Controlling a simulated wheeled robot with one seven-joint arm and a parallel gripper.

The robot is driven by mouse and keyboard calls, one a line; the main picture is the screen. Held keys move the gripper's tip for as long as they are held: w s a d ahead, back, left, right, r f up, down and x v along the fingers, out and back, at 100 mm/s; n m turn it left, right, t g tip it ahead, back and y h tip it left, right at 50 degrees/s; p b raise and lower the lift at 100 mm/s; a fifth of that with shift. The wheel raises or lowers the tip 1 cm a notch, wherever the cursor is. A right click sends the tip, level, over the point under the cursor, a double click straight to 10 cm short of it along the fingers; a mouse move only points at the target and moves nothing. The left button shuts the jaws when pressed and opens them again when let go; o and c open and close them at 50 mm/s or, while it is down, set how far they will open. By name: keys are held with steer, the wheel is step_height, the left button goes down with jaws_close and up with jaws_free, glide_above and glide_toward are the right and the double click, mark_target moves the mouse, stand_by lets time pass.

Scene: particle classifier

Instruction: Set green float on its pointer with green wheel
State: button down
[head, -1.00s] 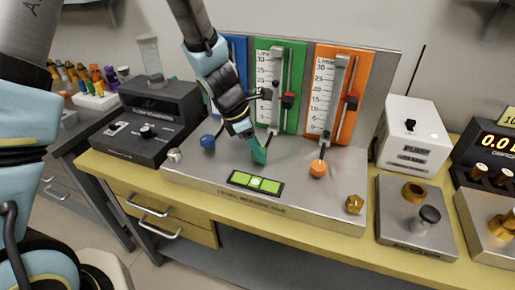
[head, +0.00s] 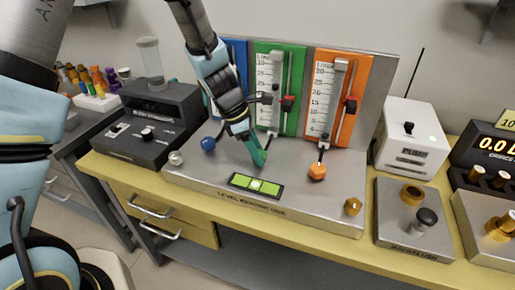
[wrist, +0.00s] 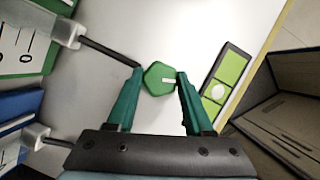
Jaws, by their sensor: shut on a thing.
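The green gauge panel (head: 300,62) stands upright at the back of the metal base, between the blue and orange panels. It has a white scale, a clear tube (head: 277,72) and a red pointer (head: 288,104) on a rod to its right. In the wrist view the green wheel (wrist: 158,83) is a many-sided knob with a white mark, between my fingertips. My gripper (head: 259,163) reaches down to it from above, shut on it; it also shows in the wrist view (wrist: 157,76). In the head view my fingers hide most of the wheel.
An orange wheel (head: 317,172) is to the right and a blue wheel (head: 208,144) to the left. A green level (head: 256,186) lies in front. A brass knob (head: 352,206) is at the base's front right. A dark device (head: 150,125) stands left, a white pump box (head: 412,140) right.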

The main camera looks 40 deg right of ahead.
steer(key=m+y+p, duration=0.1)
steer(key=m, duration=0.1)
steer(key=m+g+p, duration=0.1)
steer(key=m, duration=0.2)
steer(key=shift+w+d+r+m+y, duration=0.1)
steer(key=shift+w+d+m+y, duration=0.05)
steer(key=shift+m+y, duration=0.2)
steer(key=shift+m+g+y+p, duration=0.45)
steer(key=shift+m+y, duration=0.4)
steer(key=shift+m, duration=1.3)
steer(key=shift+d, duration=0.1)
steer(key=shift+c, duration=1.4)
jaws_free()
steer(key=b+v, duration=0.3)
steer(key=v, duration=0.7)
steer(key=shift+r, duration=0.3)
steer(key=shift+w, duration=0.15)
